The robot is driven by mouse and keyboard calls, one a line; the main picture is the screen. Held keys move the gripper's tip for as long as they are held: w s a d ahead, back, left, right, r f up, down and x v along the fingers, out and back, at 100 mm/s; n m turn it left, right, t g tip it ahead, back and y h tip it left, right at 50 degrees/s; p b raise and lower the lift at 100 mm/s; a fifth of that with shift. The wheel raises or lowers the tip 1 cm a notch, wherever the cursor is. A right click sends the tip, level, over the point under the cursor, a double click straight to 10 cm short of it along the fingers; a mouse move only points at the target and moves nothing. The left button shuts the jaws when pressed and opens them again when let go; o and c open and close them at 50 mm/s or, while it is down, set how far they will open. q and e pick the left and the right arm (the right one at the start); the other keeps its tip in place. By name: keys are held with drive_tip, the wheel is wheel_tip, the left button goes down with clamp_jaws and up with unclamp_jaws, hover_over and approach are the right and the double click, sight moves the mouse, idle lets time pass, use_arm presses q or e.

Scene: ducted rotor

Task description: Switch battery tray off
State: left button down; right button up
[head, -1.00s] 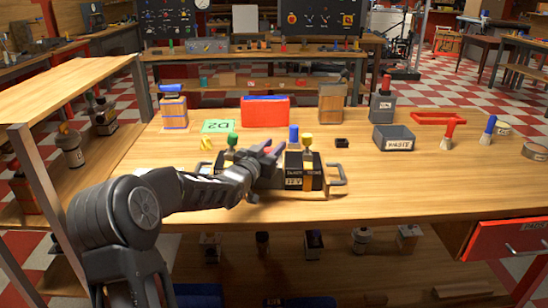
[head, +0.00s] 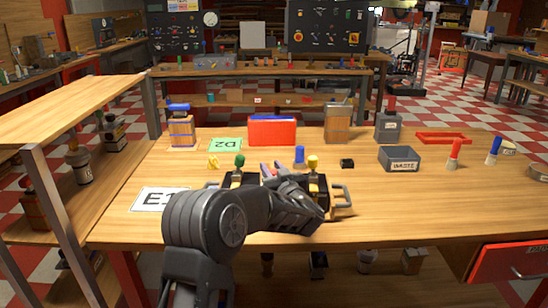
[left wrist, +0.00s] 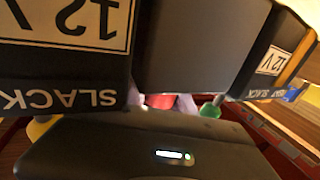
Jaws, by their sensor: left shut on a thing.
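The battery tray (head: 343,196) stands on the wooden table, with a grey handle at its right end. It carries dark battery blocks, one with a green knob (head: 239,160) and one with a yellow knob (head: 313,161). In the left wrist view a block labelled 12V and SLACK (left wrist: 65,60) shows large and upside down. My left gripper (head: 271,168) reaches in between the two knobs, its wrist covering much of the tray's front. Its fingertips are closed on a small red part (left wrist: 160,101), mostly hidden between the blocks. The switch's position cannot be read. My right gripper is not in view.
Behind the tray are a red bin (head: 272,132), a green D2 card (head: 225,145) and a blue peg (head: 299,154). A grey WASTE box (head: 398,159) stands to the right. A white card (head: 160,199) lies at left. The table's right front is clear.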

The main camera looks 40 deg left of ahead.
use_arm(q)
drive_tip(key=n+g+p, duration=0.1)
drive_tip(key=n+g+y+p, duration=0.1)
drive_tip(key=g, duration=0.1)
drive_tip(key=shift+s+a+r+y, duration=0.1)
drive_tip(key=shift+s+r+y, duration=0.1)
drive_tip(key=shift+y, duration=0.1)
drive_tip(key=shift+s+a+f+n+g+y+p, duration=0.1)
drive_tip(key=shift+n+g+y+p, duration=0.15)
drive_tip(key=shift+n+g, duration=0.3)
drive_tip(key=shift+s+n+g+y+p, duration=0.1)
drive_tip(key=shift+n+g+y+p, duration=0.2)
drive_tip(key=shift+g, duration=0.35)
drive_tip(key=c, duration=1.1)
unclamp_jaws()
drive_tip(key=shift+o, duration=0.2)
drive_tip(key=shift+f, duration=0.1)
drive_tip(key=shift+b+v, duration=0.4)
drive_tip(key=shift+v, duration=3.45)
